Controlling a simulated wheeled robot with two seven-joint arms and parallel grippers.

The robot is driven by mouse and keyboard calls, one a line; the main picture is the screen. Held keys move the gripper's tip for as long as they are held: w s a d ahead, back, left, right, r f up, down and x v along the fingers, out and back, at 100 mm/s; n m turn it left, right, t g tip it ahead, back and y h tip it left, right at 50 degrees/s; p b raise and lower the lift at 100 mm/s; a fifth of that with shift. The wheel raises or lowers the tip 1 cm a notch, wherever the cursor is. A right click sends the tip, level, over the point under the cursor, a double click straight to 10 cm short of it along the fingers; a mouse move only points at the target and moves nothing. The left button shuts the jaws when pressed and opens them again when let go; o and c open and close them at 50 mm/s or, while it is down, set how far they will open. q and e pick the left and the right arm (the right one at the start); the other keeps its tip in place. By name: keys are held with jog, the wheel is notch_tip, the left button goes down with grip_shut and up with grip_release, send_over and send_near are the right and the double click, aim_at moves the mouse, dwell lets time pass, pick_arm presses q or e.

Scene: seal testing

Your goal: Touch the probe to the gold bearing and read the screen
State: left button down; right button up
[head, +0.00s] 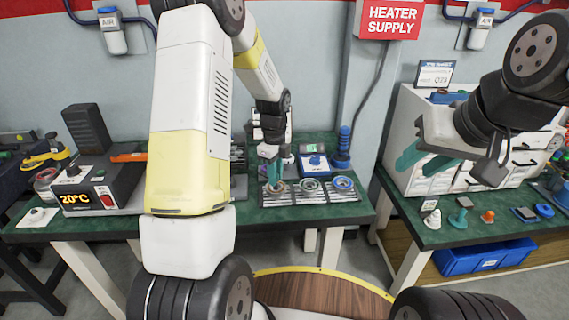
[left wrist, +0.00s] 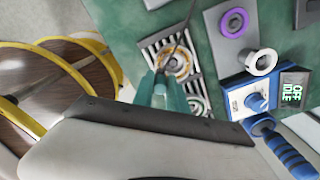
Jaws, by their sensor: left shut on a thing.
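My left gripper (head: 273,180) points down over the leftmost of three ring bearings on slatted plates at the bench's front edge. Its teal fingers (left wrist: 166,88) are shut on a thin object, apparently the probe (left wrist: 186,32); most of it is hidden. A rusty gold ring, the gold bearing (left wrist: 178,63), lies just beyond the fingertips in the left wrist view. Whether the tip touches it I cannot tell. The blue meter (head: 314,163) stands behind the plates; its screen (left wrist: 293,91) reads OFF and IDLE. My right gripper (head: 424,160) is open and empty before the white cabinet.
Two other bearings (head: 310,186) (head: 343,183) sit to the right. A blue-handled tool (head: 343,142) stands beside the meter. A purple ring (left wrist: 235,22) and white flanged part (left wrist: 262,62) lie near it. A heater box (head: 100,196) reading 20°C is at left.

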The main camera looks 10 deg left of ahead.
pick_arm(q)
jog(key=shift+f, duration=0.75)
jog(key=shift+r, duration=0.15)
dwell(2.9)
jog(key=shift+r, duration=2.4)
